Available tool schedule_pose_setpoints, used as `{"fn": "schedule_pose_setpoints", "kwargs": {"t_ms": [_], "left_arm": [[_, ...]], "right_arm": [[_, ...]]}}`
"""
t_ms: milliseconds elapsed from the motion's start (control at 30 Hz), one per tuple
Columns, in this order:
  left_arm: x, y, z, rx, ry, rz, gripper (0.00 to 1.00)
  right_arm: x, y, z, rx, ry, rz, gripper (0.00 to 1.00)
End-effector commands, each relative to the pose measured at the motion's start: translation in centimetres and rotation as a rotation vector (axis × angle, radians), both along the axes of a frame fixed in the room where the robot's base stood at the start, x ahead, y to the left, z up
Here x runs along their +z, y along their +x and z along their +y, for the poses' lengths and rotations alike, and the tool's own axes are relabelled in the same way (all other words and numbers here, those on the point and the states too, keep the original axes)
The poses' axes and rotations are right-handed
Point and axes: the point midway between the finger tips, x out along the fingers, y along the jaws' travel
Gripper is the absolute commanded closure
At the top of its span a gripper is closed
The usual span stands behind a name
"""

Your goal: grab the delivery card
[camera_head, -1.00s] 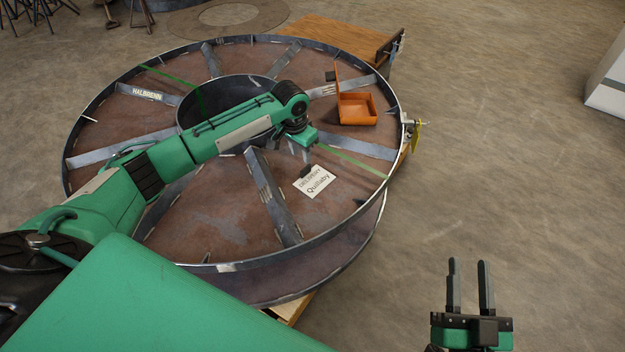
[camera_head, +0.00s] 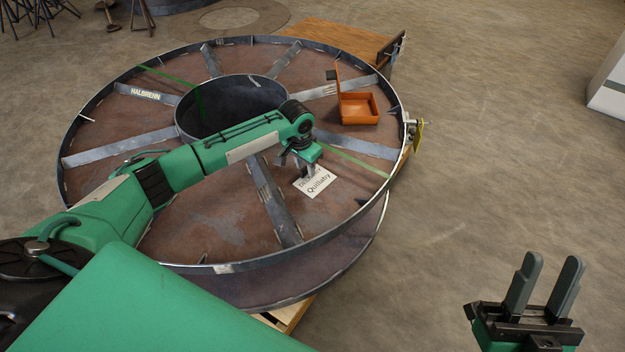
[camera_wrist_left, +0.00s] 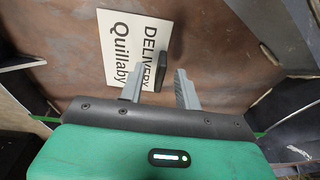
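The delivery card (camera_head: 318,184), white and printed "DELIVERY Quillaby", lies on the reel's brown face, right of a steel spoke. In the left wrist view the card (camera_wrist_left: 122,50) is ahead of the fingers, with a small dark block (camera_wrist_left: 162,72) at its edge. My left gripper (camera_head: 304,172) is over the card's upper left edge in the head view, hiding part of it. In the wrist view its two fingers (camera_wrist_left: 160,88) are apart with nothing held; the block is between their lines. Whether they touch it, I cannot tell. My right gripper (camera_head: 548,272) is open and empty above the floor.
The large steel reel (camera_head: 250,267) has a raised rim, spokes and a hub ring (camera_head: 235,92). An open orange box (camera_head: 358,112) sits on it at upper right. A yellow tag (camera_head: 418,137) hangs at the rim.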

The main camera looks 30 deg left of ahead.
Motion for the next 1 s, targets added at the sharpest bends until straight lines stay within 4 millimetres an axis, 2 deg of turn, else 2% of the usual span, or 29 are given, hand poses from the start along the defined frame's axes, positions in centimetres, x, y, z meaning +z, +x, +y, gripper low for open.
{"fn": "schedule_pose_setpoints", "kwargs": {"t_ms": [300,467,833,1000], "left_arm": [[-0.17,0.05,-0.02,0.000,0.000,-0.001,0.68],[-0.18,0.05,0.00,0.000,0.000,-0.001,1.00],[-0.09,0.05,0.01,0.001,0.000,-0.001,1.00],[0.56,0.07,0.02,0.001,0.000,-0.001,1.00]], "right_arm": [[0.29,-0.27,-0.13,-0.003,0.005,-0.022,0.64],[0.27,-0.25,-0.14,-0.003,0.005,-0.022,0.64],[0.25,-0.22,-0.13,-0.003,0.005,-0.019,0.64],[0.15,0.21,0.02,-0.001,-0.002,0.010,0.64]]}}
